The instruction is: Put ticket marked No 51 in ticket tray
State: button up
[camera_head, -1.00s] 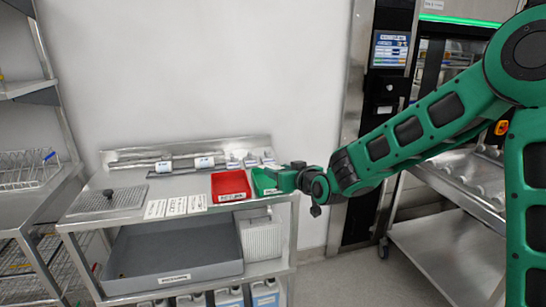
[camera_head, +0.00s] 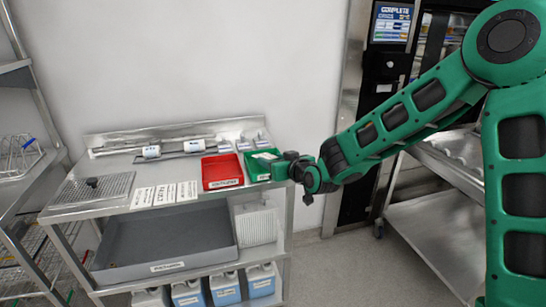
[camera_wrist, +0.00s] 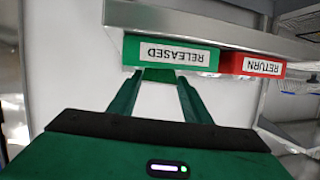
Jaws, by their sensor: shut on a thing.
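A green tray (camera_head: 252,178) labelled RELEASED sits at the right end of the table, beside a red tray (camera_head: 222,172) labelled RETURN. Both labels show upside down in the wrist view, on the green tray (camera_wrist: 130,52) and the red tray (camera_wrist: 240,63). My gripper (camera_head: 283,169) is at the green tray's front right. In the wrist view its fingers (camera_wrist: 160,77) close on a small green piece, apparently part of the green tray. A white item (camera_head: 264,156) shows inside the green tray. White tickets (camera_head: 165,194) lie at the table's front edge; their numbers are unreadable.
A perforated plate (camera_head: 92,188) lies on the table's left. A grey bin (camera_head: 165,240) and several bottles (camera_head: 225,288) are on lower shelves. A wire rack (camera_head: 18,155) is at the left.

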dwell(0.4)
jog(key=o, duration=1.1)
jog(key=shift+c, duration=0.2)
jog(key=shift+s, duration=0.1)
jog(key=v, duration=1)
jog(key=s+d+f+m+g+h, duration=0.1)
jog(key=s+d+m+g+h, duration=0.2)
jog(key=d, duration=0.6)
jog(key=s+d+f+g+h, duration=0.15)
jog(key=s+d, duration=0.35)
jog(key=d, duration=0.5)
jog(key=s+d+f+m+g+h, duration=0.15)
jog(key=s+d+h, duration=0.25)
jog(key=d, duration=0.5)
jog(key=s+d+r+m+g+y, duration=0.1)
jog(key=s+d+m+g, duration=0.2)
jog(key=s, duration=1)
jog(key=s+d+r+m+g, duration=0.1)
jog(key=s+d+m+g, duration=0.2)
jog(key=s, duration=1)
jog(key=d+m, duration=0.1)
jog(key=d, duration=0.2)
jog(key=shift+s+g+y, duration=0.25)
jog(key=shift+g+y, duration=0.1)
jog(key=shift+g, duration=0.05)
jog(key=shift+r, duration=0.1)
